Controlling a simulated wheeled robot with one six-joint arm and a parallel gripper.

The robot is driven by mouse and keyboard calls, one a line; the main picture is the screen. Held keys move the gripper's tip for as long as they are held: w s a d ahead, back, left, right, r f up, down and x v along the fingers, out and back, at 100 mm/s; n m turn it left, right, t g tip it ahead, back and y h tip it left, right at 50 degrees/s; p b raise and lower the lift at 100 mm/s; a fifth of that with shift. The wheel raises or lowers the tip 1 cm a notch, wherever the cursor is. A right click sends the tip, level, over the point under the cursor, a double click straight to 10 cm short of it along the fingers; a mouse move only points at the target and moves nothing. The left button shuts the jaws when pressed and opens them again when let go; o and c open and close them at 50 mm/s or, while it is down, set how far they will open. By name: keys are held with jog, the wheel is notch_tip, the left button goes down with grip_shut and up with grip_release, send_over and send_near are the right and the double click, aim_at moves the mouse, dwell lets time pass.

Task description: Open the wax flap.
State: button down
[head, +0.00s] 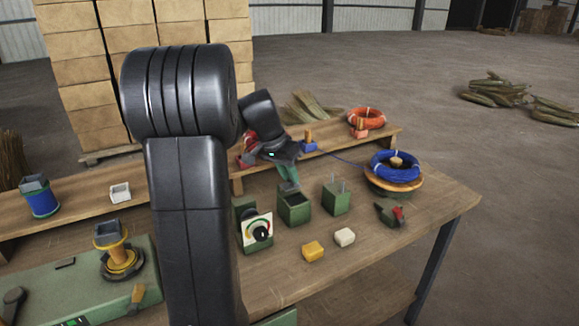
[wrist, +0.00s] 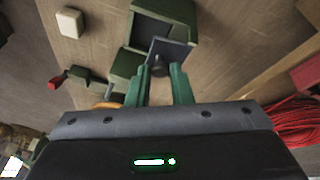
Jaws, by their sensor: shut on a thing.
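The wax box is a small green box (head: 294,208) in the middle of the bench, with its dark inside partly showing from above. In the wrist view the box (wrist: 165,32) is at the top centre. The wax flap is a grey plate (wrist: 174,49) at the box's near edge, tilted up and standing clear of much of the opening. My gripper (wrist: 164,72) has its green fingers closed about the flap's small dark knob. In the head view my gripper (head: 289,184) is just above and behind the box, and the flap is mostly hidden there.
A dial gauge (head: 258,233) stands left of the box and a green block with pins (head: 336,198) right of it. Yellow (head: 313,251) and white (head: 344,237) blocks lie in front. A blue coil (head: 396,165) sits at right. The bench's front right is clear.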

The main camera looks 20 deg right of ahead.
jog(key=g+p, duration=0.1)
jog(key=p, duration=0.1)
jog(key=w+r+g+p, duration=0.1)
jog(key=p, duration=0.1)
jog(key=g+p, duration=0.1)
jog(key=p, duration=0.1)
jog(key=shift+w+r+n, duration=0.15)
jog(key=shift+w+n, duration=0.15)
jog(key=shift+w, duration=0.05)
jog(key=w+g+p, duration=0.1)
jog(key=g+p, duration=0.1)
jog(key=p, duration=0.2)
jog(key=shift+w+a, duration=0.1)
jog(key=shift+w, duration=0.05)
jog(key=shift+w+a+f+n+g+h+p, duration=0.1)
jog(key=shift+w+f+n+g+h+p, duration=0.2)
jog(key=shift+g+p, duration=0.45)
jog(key=shift+w+d+f+n+g+h+p, duration=0.15)
jog(key=shift+w+g+p, duration=0.25)
jog(key=shift+g+p, duration=0.35)
jog(key=shift+w+a+f+n+g+h+p, duration=0.15)
jog(key=shift+w+f+n+g+p, duration=0.15)
jog(key=shift+g+p, duration=0.45)
jog(key=shift+r, duration=0.1)
jog(key=c, duration=1.3)
grip_release()
notch_tip(320, 180, up, 10)
jog(key=b, duration=0.1)
jog(key=shift+b, duration=0.4)
